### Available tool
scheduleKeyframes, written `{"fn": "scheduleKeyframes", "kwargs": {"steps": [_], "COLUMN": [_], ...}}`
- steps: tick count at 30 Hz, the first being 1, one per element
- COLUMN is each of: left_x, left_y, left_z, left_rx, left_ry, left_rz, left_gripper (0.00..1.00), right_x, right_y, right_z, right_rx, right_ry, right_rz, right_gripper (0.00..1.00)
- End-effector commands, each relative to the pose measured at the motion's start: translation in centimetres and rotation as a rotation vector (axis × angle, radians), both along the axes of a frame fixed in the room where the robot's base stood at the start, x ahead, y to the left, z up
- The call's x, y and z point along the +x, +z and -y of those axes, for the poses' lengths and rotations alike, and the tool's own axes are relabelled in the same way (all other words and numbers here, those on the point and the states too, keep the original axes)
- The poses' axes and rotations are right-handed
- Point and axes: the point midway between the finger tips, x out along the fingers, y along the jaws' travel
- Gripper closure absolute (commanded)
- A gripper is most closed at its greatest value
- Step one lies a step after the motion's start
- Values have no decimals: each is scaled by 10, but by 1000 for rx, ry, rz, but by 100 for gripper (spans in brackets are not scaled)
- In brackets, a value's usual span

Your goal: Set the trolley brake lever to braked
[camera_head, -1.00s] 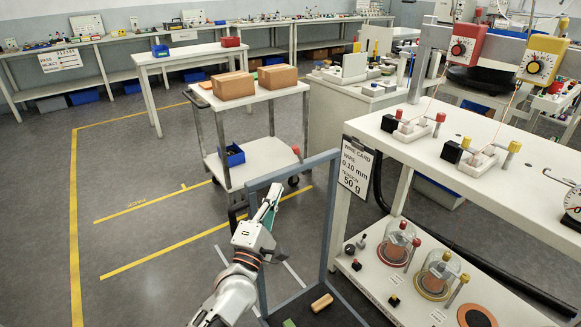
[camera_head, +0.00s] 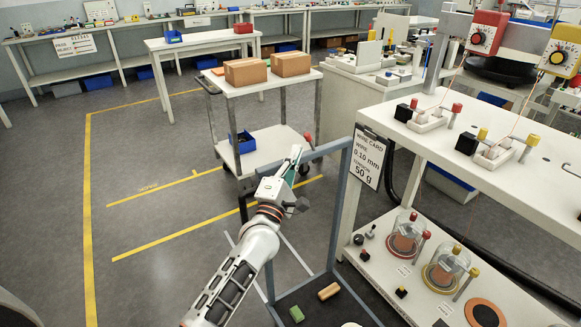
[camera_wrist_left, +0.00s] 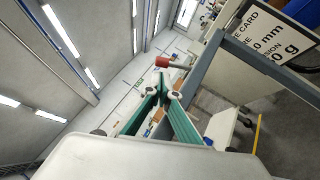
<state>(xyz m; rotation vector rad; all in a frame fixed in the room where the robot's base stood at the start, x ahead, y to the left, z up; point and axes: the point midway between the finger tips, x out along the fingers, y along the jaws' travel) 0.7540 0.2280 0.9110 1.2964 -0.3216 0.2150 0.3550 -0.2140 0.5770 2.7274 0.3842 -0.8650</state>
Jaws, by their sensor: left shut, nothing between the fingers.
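The trolley (camera_head: 262,163) stands in the middle of the head view, with two decks on grey posts. Its brake lever ends in a red knob (camera_head: 308,137) at the right edge of the lower deck. The red knob also shows in the left wrist view (camera_wrist_left: 162,62), on a grey rod, just beyond the fingertips. My left gripper (camera_head: 296,151) is shut and empty, with green fingers, close to the knob in the head view. Whether it touches the lever I cannot tell. The fingers show in the left wrist view (camera_wrist_left: 160,84). My right gripper is out of view.
Two cardboard boxes (camera_head: 245,72) sit on the upper deck and a blue bin (camera_head: 243,142) on the lower. A blue-grey frame (camera_head: 340,205) rises beside my left arm. A white workbench (camera_head: 480,170) stands at right. Floor at left is clear.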

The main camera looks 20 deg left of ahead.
Motion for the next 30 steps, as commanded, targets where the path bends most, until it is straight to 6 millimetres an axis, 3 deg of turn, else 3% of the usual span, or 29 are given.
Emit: {"fn": "scheduleKeyframes", "kwargs": {"steps": [8, 30], "left_x": [21, 23], "left_y": [7, 14], "left_z": [1, 2], "left_rx": [1, 32], "left_ry": [-1, 0], "left_rz": [-1, -40], "left_gripper": [100, 100], "right_x": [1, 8], "right_y": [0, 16], "right_z": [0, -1], "right_rx": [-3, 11], "right_ry": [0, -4], "right_rz": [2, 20], "right_gripper": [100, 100]}}
